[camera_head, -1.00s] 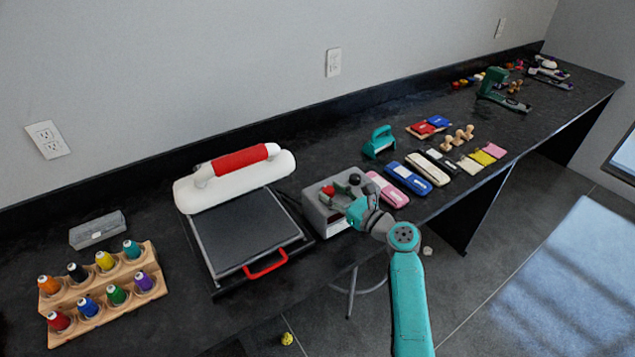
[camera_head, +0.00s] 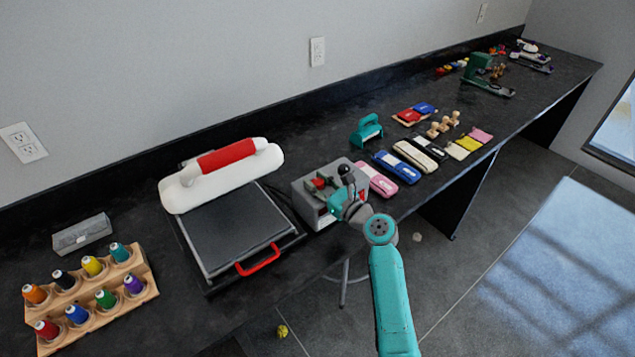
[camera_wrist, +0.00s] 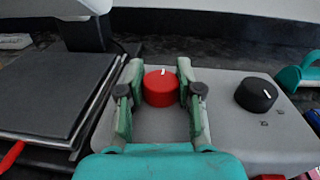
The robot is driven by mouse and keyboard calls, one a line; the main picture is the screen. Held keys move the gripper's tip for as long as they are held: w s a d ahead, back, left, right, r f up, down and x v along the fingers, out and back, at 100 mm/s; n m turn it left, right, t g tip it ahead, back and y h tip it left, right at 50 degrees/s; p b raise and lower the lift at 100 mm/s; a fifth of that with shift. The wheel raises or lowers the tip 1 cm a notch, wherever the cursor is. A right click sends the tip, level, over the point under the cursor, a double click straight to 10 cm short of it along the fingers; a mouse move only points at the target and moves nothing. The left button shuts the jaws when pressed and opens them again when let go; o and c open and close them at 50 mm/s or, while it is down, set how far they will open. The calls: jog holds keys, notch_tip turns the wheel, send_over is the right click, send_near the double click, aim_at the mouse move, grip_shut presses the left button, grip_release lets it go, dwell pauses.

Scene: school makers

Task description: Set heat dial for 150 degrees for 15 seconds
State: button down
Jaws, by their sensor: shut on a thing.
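A grey control box (camera_head: 303,198) stands on the black counter, right of the heat press (camera_head: 226,228). In the wrist view its top (camera_wrist: 226,140) carries a red dial (camera_wrist: 160,88) on the left and a black dial (camera_wrist: 256,95) on the right, each with a white pointer mark. The red mark points up and slightly right; the black mark points up and right. My gripper (camera_wrist: 160,90) is shut on the red dial, with one green finger on each side; it also shows over the box in the head view (camera_head: 324,186). Scale markings around the red dial are not readable.
A teal-handled tool (camera_head: 367,130) and pink and blue cases (camera_head: 398,167) lie right of the box. A thread rack (camera_head: 140,268) stands at the left. The press's red front handle (camera_head: 258,262) is close to the box's left.

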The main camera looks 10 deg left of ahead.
jog(key=shift+f+m+t+h, duration=0.1)
jog(key=shift+m+t+h, duration=1.45)
jog(key=shift+h, duration=0.25)
jog(key=c, duration=1)
grip_release()
jog(key=v, duration=1.2)
